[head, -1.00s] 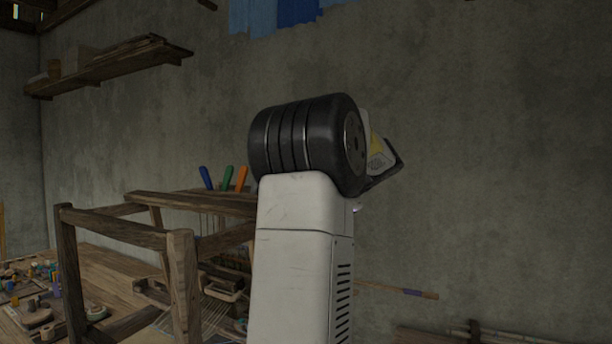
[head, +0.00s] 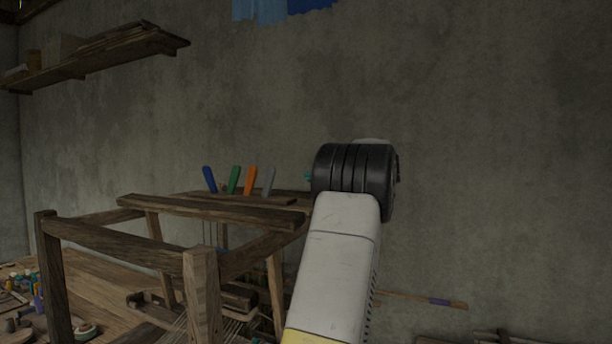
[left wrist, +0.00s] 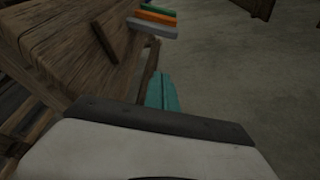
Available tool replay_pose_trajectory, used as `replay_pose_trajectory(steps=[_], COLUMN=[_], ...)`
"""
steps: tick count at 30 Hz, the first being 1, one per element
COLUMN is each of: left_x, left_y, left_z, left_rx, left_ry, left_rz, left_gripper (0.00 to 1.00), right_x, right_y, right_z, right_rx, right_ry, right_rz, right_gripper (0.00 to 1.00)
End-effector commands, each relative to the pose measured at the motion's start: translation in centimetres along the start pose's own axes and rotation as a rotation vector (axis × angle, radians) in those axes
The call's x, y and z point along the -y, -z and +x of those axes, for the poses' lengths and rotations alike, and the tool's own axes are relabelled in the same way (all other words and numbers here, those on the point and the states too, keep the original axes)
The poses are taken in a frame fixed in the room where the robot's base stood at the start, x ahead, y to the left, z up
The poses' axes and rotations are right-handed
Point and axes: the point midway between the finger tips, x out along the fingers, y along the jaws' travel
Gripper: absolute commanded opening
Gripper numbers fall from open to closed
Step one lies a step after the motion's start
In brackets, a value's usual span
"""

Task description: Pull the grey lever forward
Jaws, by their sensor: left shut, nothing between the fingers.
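The grey lever (head: 267,181) stands on top of the wooden loom, rightmost in a row with a blue lever (head: 209,179), a green one (head: 233,180) and an orange one (head: 251,180). In the left wrist view the grey lever (left wrist: 152,27) is the nearest of the row. My left gripper shows as a small teal tip (head: 308,176) right of the grey lever, mostly hidden behind my arm. In the left wrist view its teal fingers (left wrist: 161,91) are shut together and empty, apart from the grey lever in the picture. My right gripper is out of view.
The loom's wooden frame (head: 125,245) fills the lower left, beside a table with small items. A stick with a purple band (head: 425,299) juts out to the right. A shelf (head: 100,62) hangs on the wall. Open space lies right of the loom.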

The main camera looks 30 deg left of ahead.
Motion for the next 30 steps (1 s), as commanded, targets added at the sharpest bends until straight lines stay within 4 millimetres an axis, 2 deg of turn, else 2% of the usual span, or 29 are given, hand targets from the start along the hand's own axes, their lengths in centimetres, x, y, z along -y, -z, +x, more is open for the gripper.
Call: replay_pose_trajectory(steps=[13,17,20,30], left_x=[0.1,0.0,0.0,0.0], left_y=[0.1,0.0,0.0,0.0], left_z=[0.0,0.8,2.1,9.0], left_rx=[0.001,0.002,0.004,0.004], left_ry=[0.002,0.002,0.001,0.001], left_rz=[0.001,0.001,0.002,0.000], left_gripper=[0.00,0.00,0.00,0.00], right_x=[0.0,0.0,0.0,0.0], right_y=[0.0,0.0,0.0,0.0], right_z=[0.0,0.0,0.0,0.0], right_rx=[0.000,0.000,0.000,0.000], right_ry=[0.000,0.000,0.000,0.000], right_rz=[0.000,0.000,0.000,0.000], right_gripper=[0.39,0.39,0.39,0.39])
